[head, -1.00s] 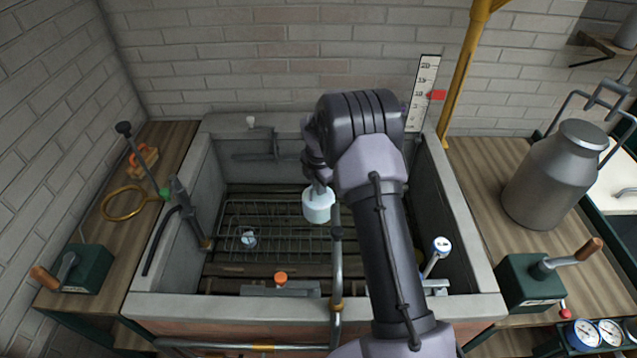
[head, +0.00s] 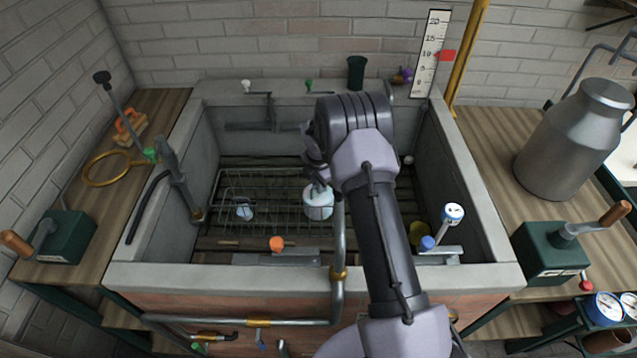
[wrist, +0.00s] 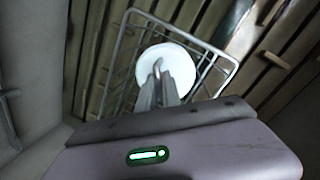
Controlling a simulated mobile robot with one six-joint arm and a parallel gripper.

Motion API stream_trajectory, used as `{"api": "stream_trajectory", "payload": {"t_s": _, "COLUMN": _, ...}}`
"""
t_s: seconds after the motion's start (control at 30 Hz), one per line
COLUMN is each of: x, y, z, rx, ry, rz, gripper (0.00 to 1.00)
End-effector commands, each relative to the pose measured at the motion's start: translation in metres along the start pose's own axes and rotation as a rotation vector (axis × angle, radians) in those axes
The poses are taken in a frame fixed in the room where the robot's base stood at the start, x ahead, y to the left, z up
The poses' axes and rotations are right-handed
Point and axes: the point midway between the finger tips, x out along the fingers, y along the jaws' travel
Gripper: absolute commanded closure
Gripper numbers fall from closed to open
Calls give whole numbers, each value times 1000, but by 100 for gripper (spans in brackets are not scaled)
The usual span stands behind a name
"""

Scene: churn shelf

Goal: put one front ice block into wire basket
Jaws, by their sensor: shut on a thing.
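The ice block (head: 318,207) is a pale white-blue cylinder with a small loop on top. My gripper (head: 318,187) is shut on that loop and holds the block upright. In the wrist view the block (wrist: 172,62) is a bright white disc beyond my fingers (wrist: 160,88), with the wire basket (wrist: 122,50) around and below it. In the head view the wire basket (head: 275,216) lies low in the stone trough, and the block is over its right part. I cannot tell whether the block touches the basket floor.
A small blue-white object (head: 244,208) shows at the basket's left. A grey pipe (head: 339,235) rises close to the block's right. The stone trough's walls (head: 470,215) surround the basket. A hand pump (head: 177,180) stands left, and a milk churn (head: 575,140) stands right.

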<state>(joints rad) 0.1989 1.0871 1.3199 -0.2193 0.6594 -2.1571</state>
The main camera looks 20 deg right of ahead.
Motion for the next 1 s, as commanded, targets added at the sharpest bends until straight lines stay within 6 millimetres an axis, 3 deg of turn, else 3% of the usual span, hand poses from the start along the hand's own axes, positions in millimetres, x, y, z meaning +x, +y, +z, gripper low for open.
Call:
{"api": "stream_trajectory", "payload": {"t_s": 0.43, "x": 0, "y": 1, "z": 0, "rx": 0, "ry": -1, "rz": 2, "gripper": 100}}
{"api": "stream_trajectory", "payload": {"t_s": 0.5, "x": 0, "y": 1, "z": 0, "rx": 0, "ry": -1, "rz": 2, "gripper": 81}}
{"api": "stream_trajectory", "payload": {"t_s": 0.6, "x": 0, "y": 0, "z": 0, "rx": 0, "ry": 0, "rz": 1, "gripper": 66}}
{"api": "stream_trajectory", "payload": {"t_s": 0.8, "x": 0, "y": 0, "z": 0, "rx": 0, "ry": 0, "rz": 0, "gripper": 66}}
{"api": "stream_trajectory", "payload": {"t_s": 0.93, "x": 1, "y": -1, "z": 0, "rx": 0, "ry": 1, "rz": -1, "gripper": 42}}
{"api": "stream_trajectory", "payload": {"t_s": 1.0, "x": 1, "y": 0, "z": 0, "rx": 0, "ry": 1, "rz": -1, "gripper": 40}}
